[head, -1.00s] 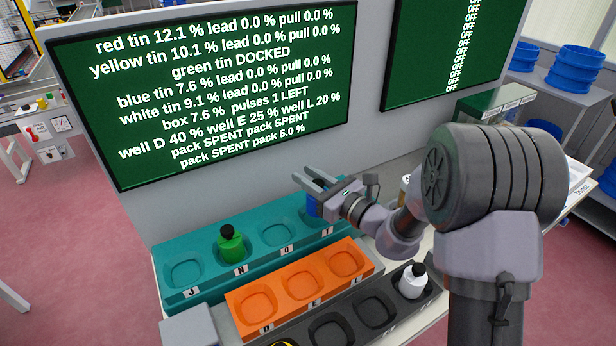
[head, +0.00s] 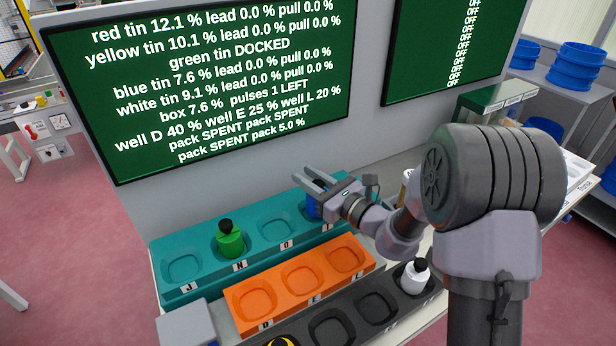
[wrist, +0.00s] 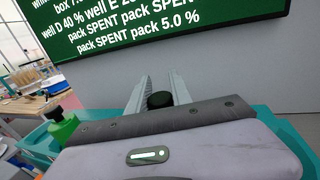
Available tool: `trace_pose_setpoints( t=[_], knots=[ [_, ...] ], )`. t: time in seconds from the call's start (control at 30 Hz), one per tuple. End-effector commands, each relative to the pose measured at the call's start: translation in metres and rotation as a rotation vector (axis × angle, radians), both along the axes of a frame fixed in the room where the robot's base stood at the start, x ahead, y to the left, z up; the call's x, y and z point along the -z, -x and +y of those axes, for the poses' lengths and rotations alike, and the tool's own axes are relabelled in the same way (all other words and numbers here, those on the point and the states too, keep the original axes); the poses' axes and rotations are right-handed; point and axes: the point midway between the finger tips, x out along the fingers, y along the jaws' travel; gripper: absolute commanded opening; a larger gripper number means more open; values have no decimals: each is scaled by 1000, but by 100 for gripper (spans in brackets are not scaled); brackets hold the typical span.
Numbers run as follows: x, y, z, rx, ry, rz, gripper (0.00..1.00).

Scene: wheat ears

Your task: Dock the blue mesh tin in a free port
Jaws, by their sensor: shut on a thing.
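The blue tin (head: 313,207) is at the far right well of the teal rack (head: 212,281), mostly hidden by my gripper (head: 316,179). My gripper is shut on the tin near its top. In the wrist view the tin's dark cap (wrist: 160,100) shows between the two fingers of my gripper (wrist: 160,77). I cannot tell whether the tin is fully seated. The green tin (head: 230,240) stands in the teal well marked N and also shows in the wrist view (wrist: 62,127). The teal wells marked J and O are empty.
An orange rack (head: 232,314) with empty wells stands in front of the teal one. A dark rack (head: 353,302) before it holds the white tin (head: 415,277) and a yellow-marked item (head: 283,341). A green display (head: 220,80) on a grey panel rises behind, listing the green tin as docked.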

Motion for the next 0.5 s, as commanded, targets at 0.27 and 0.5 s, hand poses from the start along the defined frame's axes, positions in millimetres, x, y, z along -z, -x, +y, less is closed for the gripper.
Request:
trace_pose_setpoints(
  t=[0.27,0.5],
  knots=[
    [9,0,0,0,-1,-1,0],
    [14,0,0,0,-1,-1,36]
  ],
)
